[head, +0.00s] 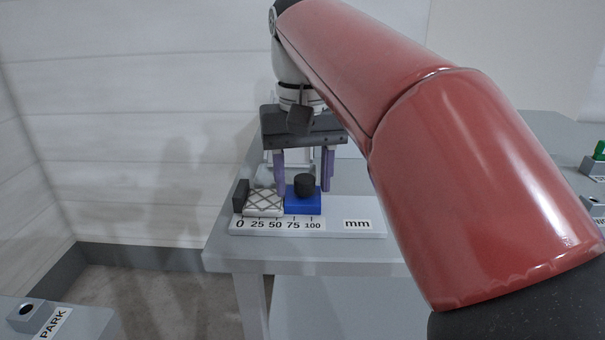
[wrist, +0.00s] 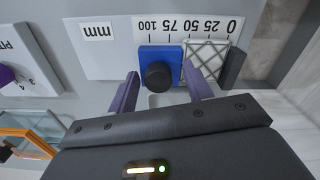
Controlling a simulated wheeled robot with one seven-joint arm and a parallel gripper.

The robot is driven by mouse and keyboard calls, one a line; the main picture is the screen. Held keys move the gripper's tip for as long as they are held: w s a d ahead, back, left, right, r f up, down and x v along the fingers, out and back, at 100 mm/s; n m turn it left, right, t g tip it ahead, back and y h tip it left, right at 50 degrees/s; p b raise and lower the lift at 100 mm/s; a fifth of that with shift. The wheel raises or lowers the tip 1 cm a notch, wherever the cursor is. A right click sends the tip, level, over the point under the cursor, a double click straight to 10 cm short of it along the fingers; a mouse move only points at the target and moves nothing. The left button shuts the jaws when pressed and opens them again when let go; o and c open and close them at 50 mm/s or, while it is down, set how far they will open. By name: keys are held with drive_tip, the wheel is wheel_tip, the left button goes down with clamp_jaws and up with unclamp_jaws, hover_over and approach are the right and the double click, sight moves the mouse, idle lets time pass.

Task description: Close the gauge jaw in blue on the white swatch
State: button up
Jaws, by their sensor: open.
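The gauge is a white scale bar (head: 350,214) marked 0 to 100 mm on a grey table. A dark fixed end block (head: 241,195) stands at the 0 end. The white swatch (head: 262,203), with a grey diamond grid, lies beside it; it also shows in the wrist view (wrist: 206,54). The blue jaw (head: 303,206), topped by a black knob (head: 304,184), sits right of the swatch with little or no gap; contact is unclear. In the wrist view, my gripper (wrist: 159,72) is open, pointing at the blue jaw (wrist: 150,52), its purple fingers on either side of the knob, apart from it.
A block with a PARK label (head: 40,318) stands at the lower left. A green-topped item (head: 599,150) is at the far right. In the wrist view, a panel with a purple knob (wrist: 6,75) and an orange-framed item (wrist: 28,140) lie at left. The scale's 100 mm side is clear.

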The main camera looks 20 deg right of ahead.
sight(304, 179)
drive_tip(key=shift+r+p, duration=0.7)
drive_tip(key=shift+r, duration=3.2)
drive_tip(key=shift+s, duration=0.1)
